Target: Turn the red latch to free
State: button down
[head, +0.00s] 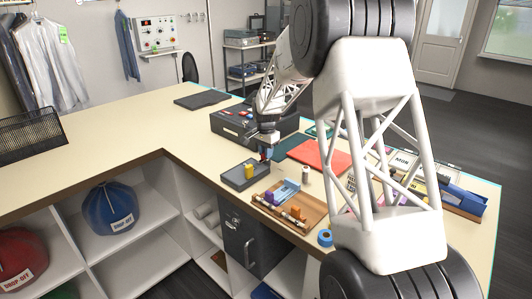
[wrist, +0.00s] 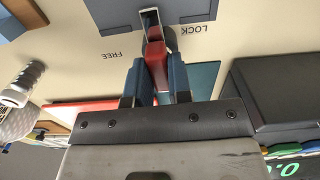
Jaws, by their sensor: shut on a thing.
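In the wrist view the red latch (wrist: 156,54) sits between the two blue fingers of my gripper (wrist: 160,68), which is shut on it. The latch meets a metal slot at the edge of a blue-grey body at the top of the view. On the pale surface, the word FREE (wrist: 110,55) is printed to the left of the latch and LOCK (wrist: 196,29) to its right. The latch lies between the two words. In the head view my gripper (head: 266,153) points down at the counter behind a grey tray (head: 234,184); the latch is mostly hidden there.
A yellow block (head: 249,170) stands in the grey tray. A dark case (head: 235,121) is just behind my gripper, and a red sheet (head: 320,158) lies to the right. A wooden board (head: 310,217) with small parts is in front.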

jog(key=n, duration=0.4)
jog(key=shift+n, duration=0.3)
jog(key=n, duration=0.4)
jog(key=shift+n, duration=0.3)
jog(key=n, duration=0.4)
jog(key=shift+n, duration=2.1)
jog(key=c, duration=1)
grip_release()
jog(key=shift+c, duration=0.2)
jog(key=shift+r, duration=0.15)
